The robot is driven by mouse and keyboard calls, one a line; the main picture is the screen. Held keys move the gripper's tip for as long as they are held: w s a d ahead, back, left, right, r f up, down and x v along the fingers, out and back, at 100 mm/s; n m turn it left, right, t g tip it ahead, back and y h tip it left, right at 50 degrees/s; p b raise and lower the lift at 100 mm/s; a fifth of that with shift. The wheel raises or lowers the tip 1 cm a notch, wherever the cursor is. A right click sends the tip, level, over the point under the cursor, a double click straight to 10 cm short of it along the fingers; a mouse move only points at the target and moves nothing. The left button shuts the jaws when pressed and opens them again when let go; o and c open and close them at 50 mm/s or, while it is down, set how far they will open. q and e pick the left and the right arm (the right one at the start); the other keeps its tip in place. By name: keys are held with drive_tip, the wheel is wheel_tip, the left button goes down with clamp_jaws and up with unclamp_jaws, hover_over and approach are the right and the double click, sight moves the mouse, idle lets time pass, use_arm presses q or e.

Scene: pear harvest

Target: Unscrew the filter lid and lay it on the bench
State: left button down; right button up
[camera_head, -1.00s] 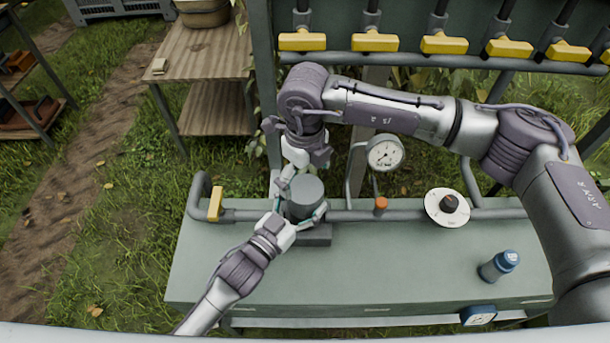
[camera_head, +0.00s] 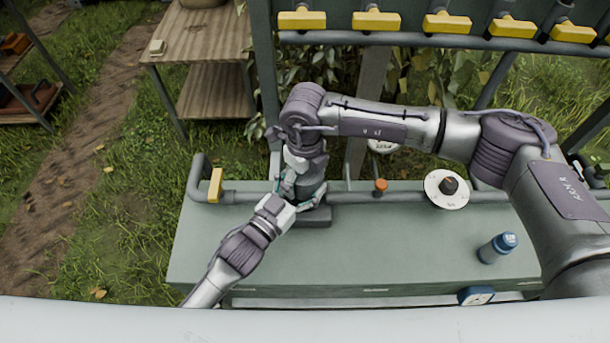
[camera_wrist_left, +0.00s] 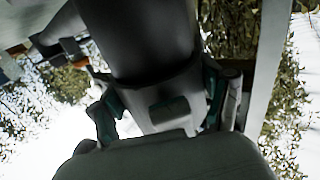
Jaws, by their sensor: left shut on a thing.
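The grey filter (camera_head: 313,188) stands upright on its dark base on the bench (camera_head: 400,250). My left gripper (camera_head: 300,198) is shut around the side of its grey body. In the left wrist view, the dark cylinder (camera_wrist_left: 150,75) lies between the left fingers (camera_wrist_left: 160,110). My right gripper (camera_head: 303,162) reaches down over the top of the filter from behind. It covers the lid, and its fingers are mostly hidden, so I cannot tell whether it grips the lid.
A pipe with a yellow handle (camera_head: 215,185), an orange cap (camera_head: 380,186) and a white dial (camera_head: 447,190) runs along the bench's back. The bench's front middle is clear. Yellow valves (camera_head: 376,21) hang behind.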

drive_tip(key=c, duration=0.7)
drive_tip(key=n, duration=0.4)
drive_tip(key=shift+c, duration=0.2)
drive_tip(key=shift+r, duration=0.1)
idle(0.3)
drive_tip(key=o, duration=1.2)
drive_tip(key=shift+c, duration=0.2)
